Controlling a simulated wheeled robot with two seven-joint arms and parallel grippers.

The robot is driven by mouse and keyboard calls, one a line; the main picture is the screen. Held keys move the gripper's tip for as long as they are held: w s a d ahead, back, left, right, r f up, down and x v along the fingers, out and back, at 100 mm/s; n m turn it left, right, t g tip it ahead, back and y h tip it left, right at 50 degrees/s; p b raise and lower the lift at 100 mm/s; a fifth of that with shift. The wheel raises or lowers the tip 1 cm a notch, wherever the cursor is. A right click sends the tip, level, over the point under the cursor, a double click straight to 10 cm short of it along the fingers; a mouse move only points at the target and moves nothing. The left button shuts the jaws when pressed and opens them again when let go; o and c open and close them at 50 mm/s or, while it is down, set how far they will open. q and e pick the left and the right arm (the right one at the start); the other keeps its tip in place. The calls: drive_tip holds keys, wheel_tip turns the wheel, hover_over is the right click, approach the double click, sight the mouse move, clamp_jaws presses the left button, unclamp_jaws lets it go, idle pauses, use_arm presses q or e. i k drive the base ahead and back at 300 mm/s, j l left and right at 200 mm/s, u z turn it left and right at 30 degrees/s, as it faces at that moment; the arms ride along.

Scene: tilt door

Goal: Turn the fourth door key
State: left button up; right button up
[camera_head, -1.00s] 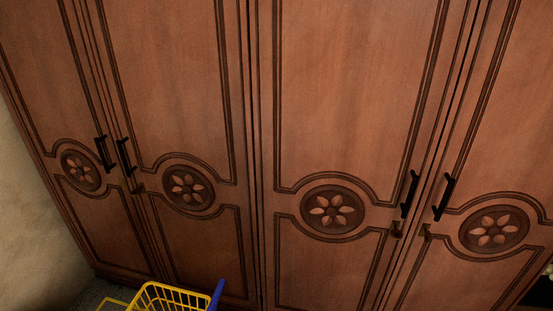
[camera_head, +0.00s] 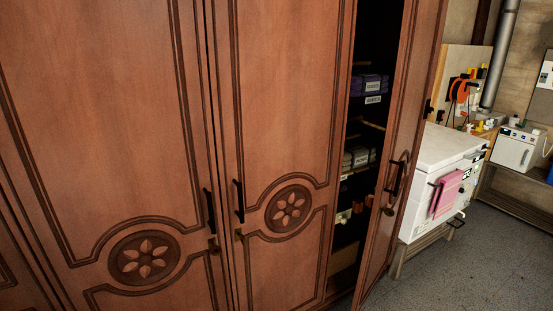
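A tall brown wooden wardrobe fills the left and middle of the head view. Counting from the left end seen earlier, the fourth door (camera_head: 285,100) is shut, with a flower carving (camera_head: 288,208), a black handle (camera_head: 239,201) and a small brass key or lock piece (camera_head: 239,234) below it. The third door (camera_head: 110,110) beside it is shut, with a black handle (camera_head: 210,211) and a brass piece (camera_head: 213,245). I cannot tell how any key is turned. Neither of my grippers is in view.
Right of the fourth door, another wardrobe door (camera_head: 411,100) stands open, showing dark shelves with boxes (camera_head: 369,88). Farther right are a white cabinet (camera_head: 436,200) with a pink cloth (camera_head: 447,195) and a workbench with tools. Grey floor (camera_head: 470,275) is clear at the lower right.

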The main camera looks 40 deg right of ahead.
sight(242, 237)
drive_tip(key=k+z, duration=0.1)
drive_tip(key=z, duration=1.1)
